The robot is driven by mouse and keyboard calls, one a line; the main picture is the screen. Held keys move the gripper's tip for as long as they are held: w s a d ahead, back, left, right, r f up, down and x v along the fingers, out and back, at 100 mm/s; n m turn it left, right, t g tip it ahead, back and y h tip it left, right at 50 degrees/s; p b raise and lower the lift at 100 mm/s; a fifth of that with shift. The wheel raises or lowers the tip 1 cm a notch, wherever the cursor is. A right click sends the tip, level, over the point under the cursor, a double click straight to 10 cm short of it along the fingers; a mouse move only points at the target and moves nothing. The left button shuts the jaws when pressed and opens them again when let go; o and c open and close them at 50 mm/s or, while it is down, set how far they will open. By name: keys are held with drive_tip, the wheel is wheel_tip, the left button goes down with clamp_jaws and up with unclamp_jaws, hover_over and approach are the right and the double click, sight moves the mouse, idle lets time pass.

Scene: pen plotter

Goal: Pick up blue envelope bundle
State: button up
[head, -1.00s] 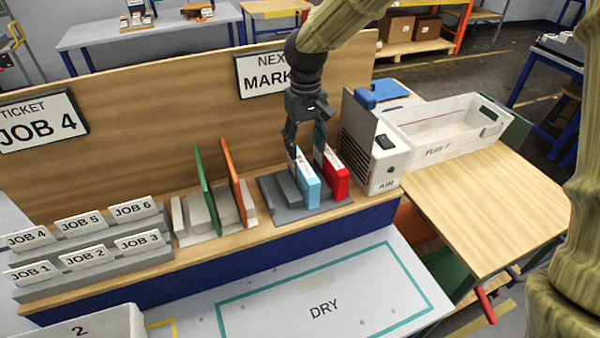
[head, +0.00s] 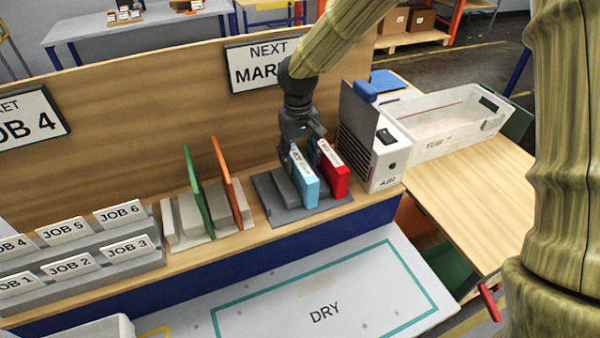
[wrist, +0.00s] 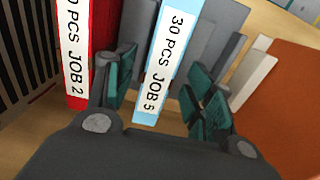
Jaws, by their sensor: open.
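The blue envelope bundle (head: 306,180) stands upright in a grey rack (head: 266,196) on the wooden shelf. Its white label reads "30 PCS JOB 5" in the wrist view (wrist: 162,65). My gripper (head: 298,148) is over the rack, pointing down, its fingers around the top of the blue bundle. In the wrist view the open fingers (wrist: 160,95) lie on either side of the blue bundle, with gaps visible. A red bundle (head: 333,174), labelled "JOB 2" in the wrist view (wrist: 76,55), stands close beside it, near one finger.
A white air unit (head: 375,150) stands right of the rack. Green (head: 197,190) and orange (head: 225,170) boards stand in a holder to the left. A job ticket rack (head: 80,255) is at far left. The marked DRY area (head: 330,290) in front is clear.

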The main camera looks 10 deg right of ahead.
drive_tip(key=shift+s+f+p, duration=0.2)
drive_tip(key=shift+f+p, duration=0.1)
drive_tip(key=shift+p, duration=0.1)
drive_tip(key=shift+d+f+p, duration=0.2)
drive_tip(key=shift+f+p, duration=0.65)
drive_tip(key=shift+f, duration=1.4)
drive_tip(key=shift+s, duration=0.1)
clamp_jaws()
drive_tip(key=shift+r, duration=0.15)
